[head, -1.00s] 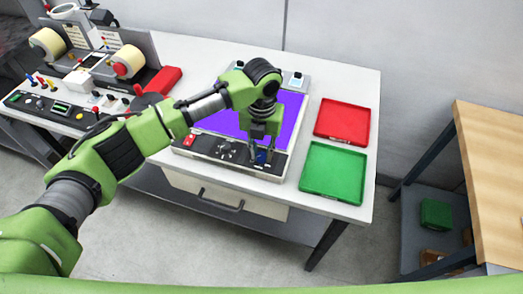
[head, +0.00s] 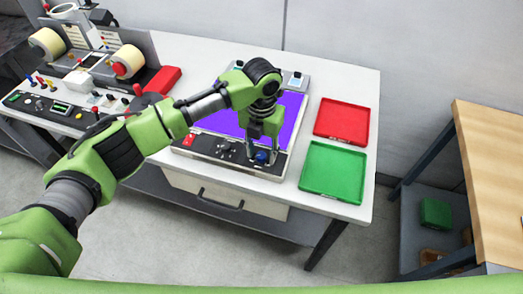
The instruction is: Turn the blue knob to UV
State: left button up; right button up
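The blue knob (head: 261,157) sits at the right end of the front control strip of the light table (head: 222,151), whose panel (head: 220,123) glows violet. My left gripper (head: 262,149) points down over the knob, with its fingers spread on either side of it. The fingers look apart from the knob, though contact is hard to judge at this size. The knob's pointer and the labels around it are too small to read. My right gripper is not in view.
A red tray (head: 342,121) and a green tray (head: 333,171) lie to the right of the light table. The label rewinder (head: 75,90) stands at the left. A red switch (head: 189,140) and dark knobs share the control strip. A wooden bench (head: 495,170) stands at far right.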

aim_at(262, 155)
pick_arm(q)
jog(key=shift+r, duration=0.15)
notch_tip(262, 155, up, 12)
dwell(0.6)
dwell(0.3)
